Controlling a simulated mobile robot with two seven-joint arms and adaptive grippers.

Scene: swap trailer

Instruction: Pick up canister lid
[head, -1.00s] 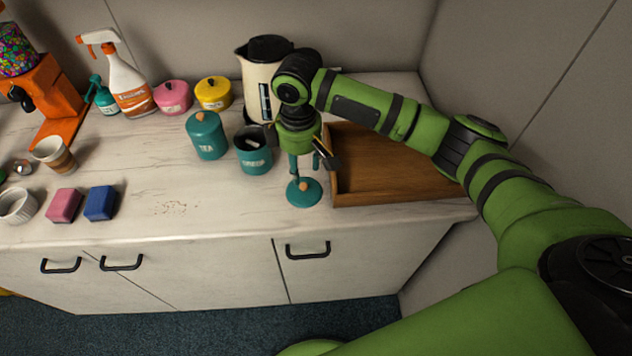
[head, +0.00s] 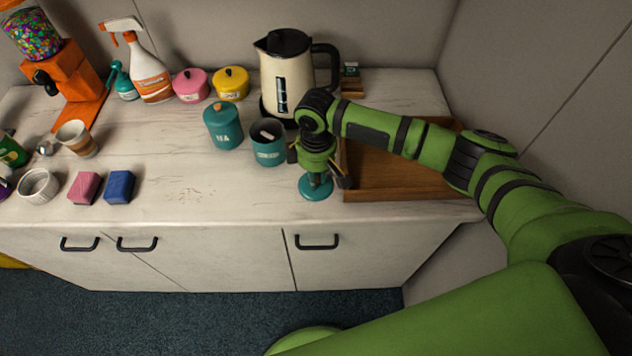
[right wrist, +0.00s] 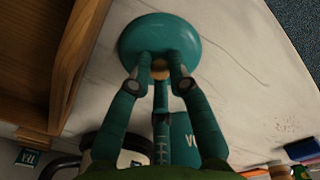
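The canister lid (head: 316,194) is a round teal disc with a small wooden knob, lying on the counter near its front edge. It also shows in the right wrist view (right wrist: 178,32). My right gripper (head: 316,180) points straight down over it. Its teal fingers (right wrist: 160,66) reach either side of the knob at the lid. The frames do not settle whether they grip the knob. An uncovered teal canister (head: 269,153) stands just left of the gripper, with something pale inside. My left gripper is not in view.
A wooden tray (head: 400,192) sits close on the right. A cream kettle (head: 280,82) stands behind, and a lidded teal canister (head: 222,135) is on the left. A blue sponge (head: 120,187) and a pink sponge (head: 84,188) lie farther left. The front middle counter is clear.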

